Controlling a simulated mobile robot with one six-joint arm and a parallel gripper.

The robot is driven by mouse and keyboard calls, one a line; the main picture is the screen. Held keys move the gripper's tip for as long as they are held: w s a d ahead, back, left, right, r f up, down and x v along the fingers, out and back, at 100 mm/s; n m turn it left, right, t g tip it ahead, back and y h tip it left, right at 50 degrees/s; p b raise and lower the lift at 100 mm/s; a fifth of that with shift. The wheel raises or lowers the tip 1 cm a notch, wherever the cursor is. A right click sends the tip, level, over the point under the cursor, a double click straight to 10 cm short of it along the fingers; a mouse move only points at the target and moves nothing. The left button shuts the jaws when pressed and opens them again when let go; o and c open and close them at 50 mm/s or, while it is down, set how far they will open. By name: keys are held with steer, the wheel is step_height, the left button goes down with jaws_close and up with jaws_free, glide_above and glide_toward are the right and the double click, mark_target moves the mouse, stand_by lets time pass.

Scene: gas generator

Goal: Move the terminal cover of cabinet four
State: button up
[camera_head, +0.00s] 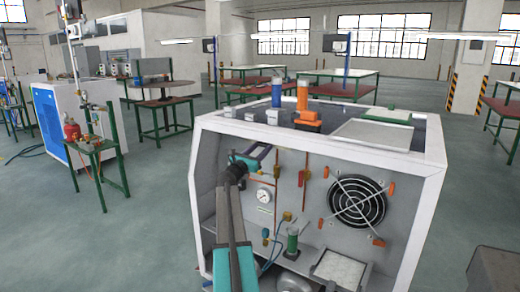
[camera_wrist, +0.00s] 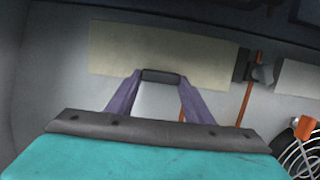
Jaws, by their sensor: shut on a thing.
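The white-framed cabinet (camera_head: 200,190) stands in front of me with its grey front panel exposed; no number on it is readable. My gripper (camera_wrist: 160,84) shows in the wrist view as a teal body with two purple fingers converging on a small dark grey piece (camera_wrist: 161,76). That piece lies at the lower edge of a flat beige plate (camera_wrist: 210,60), which looks like the terminal cover. I cannot tell whether the dark piece is its handle. In the head view my gripper (camera_head: 256,156) is at the upper left of the cabinet front, where the cover is mostly hidden.
Right of the gripper are a round black fan grille (camera_head: 357,201), a white pressure gauge (camera_head: 264,195) and thin orange pipes. A blue cylinder (camera_head: 277,93) and an orange one (camera_head: 302,96) stand at the cabinet top. A green table (camera_head: 96,146) stands left, with open floor between.

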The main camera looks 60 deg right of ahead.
steer(key=shift+s+d+f, duration=0.15)
steer(key=shift+s+f, duration=0.15)
steer(key=shift+f, duration=0.15)
steer(key=o, duration=1.5)
steer(key=shift+d+f, duration=0.1)
steer(key=shift+d, duration=0.05)
steer(key=v, duration=1.4)
steer(key=shift+r, duration=0.3)
steer(key=shift+w, duration=0.2)
